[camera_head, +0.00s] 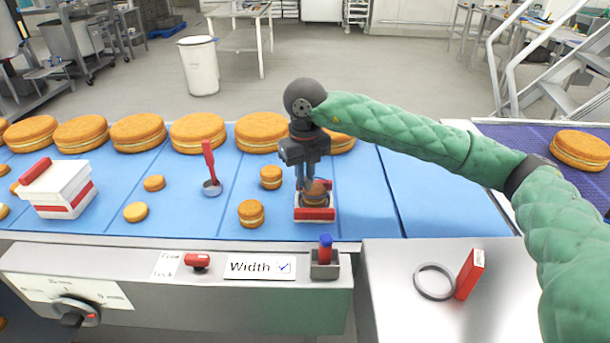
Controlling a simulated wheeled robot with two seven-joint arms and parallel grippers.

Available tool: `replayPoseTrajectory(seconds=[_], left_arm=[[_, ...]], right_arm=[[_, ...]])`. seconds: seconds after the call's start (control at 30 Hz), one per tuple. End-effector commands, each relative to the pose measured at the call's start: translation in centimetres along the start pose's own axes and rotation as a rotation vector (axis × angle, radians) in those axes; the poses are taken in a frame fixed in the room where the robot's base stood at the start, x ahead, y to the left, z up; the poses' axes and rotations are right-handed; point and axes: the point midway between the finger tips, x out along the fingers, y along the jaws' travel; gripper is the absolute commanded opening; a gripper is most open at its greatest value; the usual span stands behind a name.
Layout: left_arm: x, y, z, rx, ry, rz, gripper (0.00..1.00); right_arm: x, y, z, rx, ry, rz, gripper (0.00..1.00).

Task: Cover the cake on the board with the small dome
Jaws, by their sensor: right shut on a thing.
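My right gripper (310,176) comes down over a small board (316,214) with a red front edge and pale sides, on the blue belt. A small round cake (314,198) sits on the board, right under the fingers. It looks darker than the other cakes, as if seen through something clear. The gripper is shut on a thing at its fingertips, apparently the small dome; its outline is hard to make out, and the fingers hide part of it. I cannot tell whether its rim touches the board. My left gripper is not in view.
Small cakes (251,213) stand left of the board, with a red-handled ladle (209,168) and a white-red box (62,190) farther left. Large cakes (198,132) line the back. In front are a control panel (180,290), a grey ring (434,282) and a red block (470,274).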

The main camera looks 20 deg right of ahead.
Motion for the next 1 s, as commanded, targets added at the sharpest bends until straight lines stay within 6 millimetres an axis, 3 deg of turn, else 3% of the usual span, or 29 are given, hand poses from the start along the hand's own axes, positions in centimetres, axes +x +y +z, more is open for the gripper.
replayPoseTrajectory(seconds=[0.47, 0.5, 0.63, 0.83, 0.93, 1.0], left_arm=[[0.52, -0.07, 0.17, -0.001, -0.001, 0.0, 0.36], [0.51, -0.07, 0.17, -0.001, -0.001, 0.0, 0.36], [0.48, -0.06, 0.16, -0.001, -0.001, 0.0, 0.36], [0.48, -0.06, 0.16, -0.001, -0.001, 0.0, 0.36], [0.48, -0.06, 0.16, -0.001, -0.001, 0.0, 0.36], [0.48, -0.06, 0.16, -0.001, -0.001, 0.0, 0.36]], right_arm=[[0.33, 0.01, 0.0, 0.0, 0.0, 0.0, 0.0], [0.31, 0.01, 0.0, 0.0, 0.0, 0.0, 0.15], [0.28, 0.01, 0.0, 0.0, 0.0, 0.0, 0.39], [0.29, 0.0, 0.0, 0.0, 0.0, 0.0, 0.39], [0.3, 0.0, 0.0, 0.0, 0.0, 0.0, 0.58], [0.3, 0.0, 0.0, 0.0, 0.0, 0.0, 0.61]])
